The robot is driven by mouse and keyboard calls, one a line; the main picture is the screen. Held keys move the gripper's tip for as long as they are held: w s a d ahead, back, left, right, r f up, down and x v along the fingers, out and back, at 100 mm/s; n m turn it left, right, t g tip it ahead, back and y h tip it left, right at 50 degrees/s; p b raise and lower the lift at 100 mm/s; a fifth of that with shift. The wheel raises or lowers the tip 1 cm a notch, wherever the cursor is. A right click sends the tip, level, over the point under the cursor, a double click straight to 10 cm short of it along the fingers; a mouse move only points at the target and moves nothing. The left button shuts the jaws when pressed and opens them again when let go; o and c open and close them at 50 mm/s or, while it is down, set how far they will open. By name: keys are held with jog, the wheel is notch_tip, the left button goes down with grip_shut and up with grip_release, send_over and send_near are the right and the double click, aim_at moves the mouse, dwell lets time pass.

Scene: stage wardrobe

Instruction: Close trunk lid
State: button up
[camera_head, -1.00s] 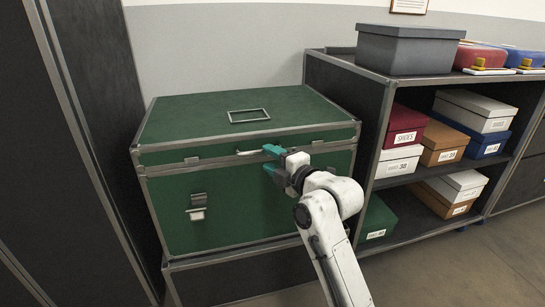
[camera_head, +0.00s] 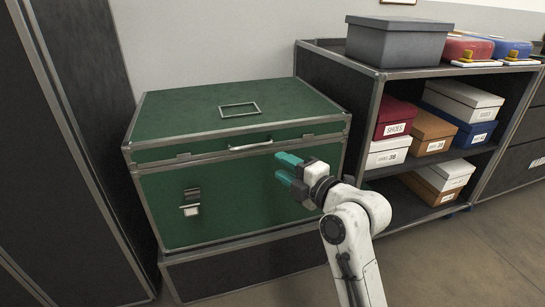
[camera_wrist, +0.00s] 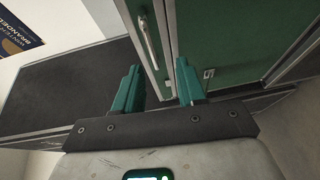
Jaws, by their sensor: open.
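The green trunk (camera_head: 235,200) has metal edging and stands at the left centre of the head view. Its lid (camera_head: 185,108) lies down on the body, with no clear gap at the front seam. A handle (camera_head: 250,146) sits on the lid's front, and a latch (camera_head: 191,203) hangs on the body's front. My gripper (camera_head: 282,169) is open and empty, with teal fingers in front of the trunk, right of and below the handle. In the wrist view the handle (camera_wrist: 149,45) and lid seam appear beyond the open fingers (camera_wrist: 160,85), apart from them.
A dark shelf (camera_head: 375,95) with several shoe boxes stands close on the right; a grey box (camera_head: 398,45) is on top. A dark cabinet (camera_head: 75,120) stands on the left. The trunk rests on a dark base (camera_head: 240,268). Open floor (camera_head: 480,260) lies at the lower right.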

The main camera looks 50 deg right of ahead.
jog(key=shift+v, duration=1.4)
jog(key=s+a+f+m+g+y, duration=0.2)
jog(key=a+f+m+g, duration=0.3)
jog(key=f, duration=0.4)
jog(key=s+a+f+m+g+y, duration=0.2)
jog(key=a+f, duration=0.6)
jog(key=f, duration=0.1)
jog(key=s+a+f+m+g+h, duration=0.1)
jog(key=s+a+f+m+g, duration=0.1)
jog(key=s+f+m+g, duration=0.45)
jog(key=s+a+f+m+g, duration=0.2)
jog(key=s+f+m+g, duration=0.15)
jog(key=s, duration=0.65)
notch_tip(320, 180, up, 36)
jog(key=n+t+p, duration=0.1)
jog(key=p, duration=3.6)
jog(key=shift+a, duration=0.15)
jog(key=shift+c, duration=0.2)
